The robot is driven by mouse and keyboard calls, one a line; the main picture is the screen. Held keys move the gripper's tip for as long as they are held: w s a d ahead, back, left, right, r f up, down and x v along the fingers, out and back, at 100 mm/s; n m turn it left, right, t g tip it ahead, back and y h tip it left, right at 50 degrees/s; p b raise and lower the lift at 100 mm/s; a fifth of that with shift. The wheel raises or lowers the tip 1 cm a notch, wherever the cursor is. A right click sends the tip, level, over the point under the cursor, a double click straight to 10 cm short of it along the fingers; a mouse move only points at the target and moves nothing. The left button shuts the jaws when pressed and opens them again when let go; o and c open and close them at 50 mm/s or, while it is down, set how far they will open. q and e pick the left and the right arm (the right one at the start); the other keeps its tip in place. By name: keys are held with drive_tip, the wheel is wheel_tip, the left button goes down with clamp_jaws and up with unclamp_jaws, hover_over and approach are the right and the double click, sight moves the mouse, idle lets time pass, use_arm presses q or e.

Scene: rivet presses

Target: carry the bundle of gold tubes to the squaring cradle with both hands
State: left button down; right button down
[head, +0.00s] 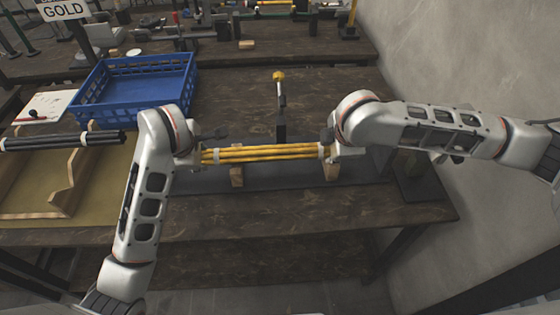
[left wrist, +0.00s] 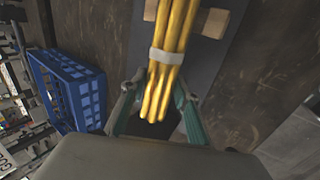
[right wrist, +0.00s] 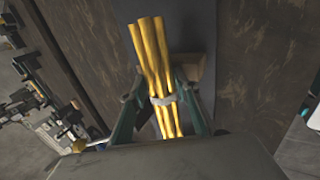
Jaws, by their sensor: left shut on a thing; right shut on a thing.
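The bundle of gold tubes (head: 262,153) spans level between my two grippers, with pale bands near its ends. My left gripper (head: 198,155) is shut on its left end; in the left wrist view the tubes (left wrist: 172,50) run out between the fingers past a band. My right gripper (head: 329,150) is shut on the right end, near the other band; the tubes also show in the right wrist view (right wrist: 152,60). The squaring cradle's wooden supports, left (head: 237,178) and right (head: 331,172), stand beneath the bundle. I cannot tell whether the tubes touch them.
A dark mat (head: 285,176) lies under the supports. A dark post with a yellow knob (head: 279,76) stands behind the bundle. A blue crate (head: 133,88) and black tubes (head: 60,140) on a wooden holder are at left. A grey wall (head: 450,60) bounds the right.

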use_arm(q)
drive_tip(key=c, duration=1.9)
unclamp_jaws()
drive_tip(key=shift+s+f, duration=0.1)
drive_tip(key=shift+f, duration=0.4)
use_arm(e)
drive_tip(key=c, duration=1.9)
unclamp_jaws()
drive_tip(key=shift+s+f, duration=0.15)
drive_tip(key=shift+f, duration=0.35)
use_arm(q)
drive_tip(key=o, duration=0.4)
drive_tip(key=shift+r, duration=0.1)
use_arm(e)
drive_tip(key=o, duration=0.4)
use_arm(q)
drive_tip(key=shift+r, duration=0.1)
use_arm(e)
drive_tip(key=shift+s, duration=0.1)
drive_tip(key=shift+r, duration=0.15)
use_arm(q)
drive_tip(key=v, duration=0.8)
use_arm(e)
drive_tip(key=shift+v, duration=4)
